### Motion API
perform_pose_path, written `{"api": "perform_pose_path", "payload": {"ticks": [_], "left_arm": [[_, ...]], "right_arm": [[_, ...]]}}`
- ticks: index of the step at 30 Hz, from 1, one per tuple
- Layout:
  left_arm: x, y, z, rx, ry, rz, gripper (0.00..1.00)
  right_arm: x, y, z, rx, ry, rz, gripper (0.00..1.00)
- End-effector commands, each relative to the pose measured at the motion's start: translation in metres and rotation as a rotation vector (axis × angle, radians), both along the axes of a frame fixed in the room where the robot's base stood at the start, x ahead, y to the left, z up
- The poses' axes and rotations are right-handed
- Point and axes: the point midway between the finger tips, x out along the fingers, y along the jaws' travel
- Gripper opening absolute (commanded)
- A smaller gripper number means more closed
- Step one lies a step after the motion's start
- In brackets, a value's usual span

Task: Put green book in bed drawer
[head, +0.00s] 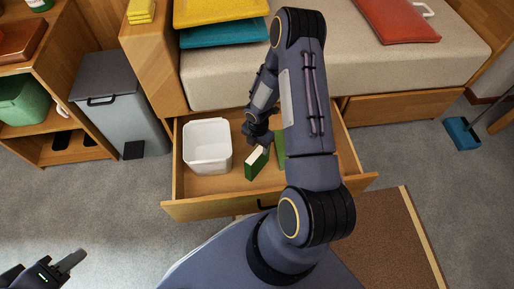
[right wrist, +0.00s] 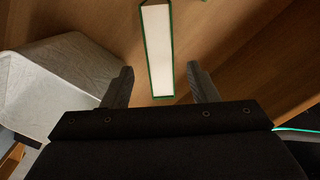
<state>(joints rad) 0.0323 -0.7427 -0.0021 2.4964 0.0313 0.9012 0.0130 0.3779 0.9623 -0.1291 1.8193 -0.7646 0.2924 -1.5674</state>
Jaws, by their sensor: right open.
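The green book (head: 251,171) is inside the open bed drawer (head: 190,209), with its white page edges facing up. My right gripper (head: 262,140) is just above the book's far end. In the right wrist view the book (right wrist: 157,52) shows as a white strip with green covers, between and beyond the open fingers of my right gripper (right wrist: 161,82). Clear gaps show between the book and both fingers. Whether the book touches the drawer floor is hard to tell. My left gripper (head: 66,264) is at the lower left, away from the drawer; its opening is unclear.
A white bin (head: 207,146) stands in the drawer left of the book. Another green item (head: 280,150), partly hidden by my arm, is to the right. The bed (head: 215,80) is above the drawer. A grey pedal bin (head: 115,105) stands to the left.

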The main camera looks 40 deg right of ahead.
Motion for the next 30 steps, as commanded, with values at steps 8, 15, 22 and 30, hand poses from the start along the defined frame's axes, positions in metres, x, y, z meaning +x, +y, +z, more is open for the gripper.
{"api": "perform_pose_path", "payload": {"ticks": [8, 15, 22, 30], "left_arm": [[0.0, 0.0, 0.023, 0.0, 0.0, 0.0, 0.36], [0.0, 0.0, 0.026, 0.0, 0.0, 0.0, 0.36], [0.0, 0.0, 0.026, 0.0, 0.0, 0.0, 0.36], [0.0, 0.0, 0.026, 0.0, 0.0, 0.0, 0.36]], "right_arm": [[0.0, 0.0, 0.055, -0.001, 0.0, 0.001, 0.53], [0.002, -0.001, 0.082, -0.004, -0.014, -0.057, 0.53], [0.001, 0.002, 0.18, 0.015, -0.103, -0.466, 0.53], [-0.041, 0.033, 0.293, 0.169, -0.183, -1.049, 0.53]]}}
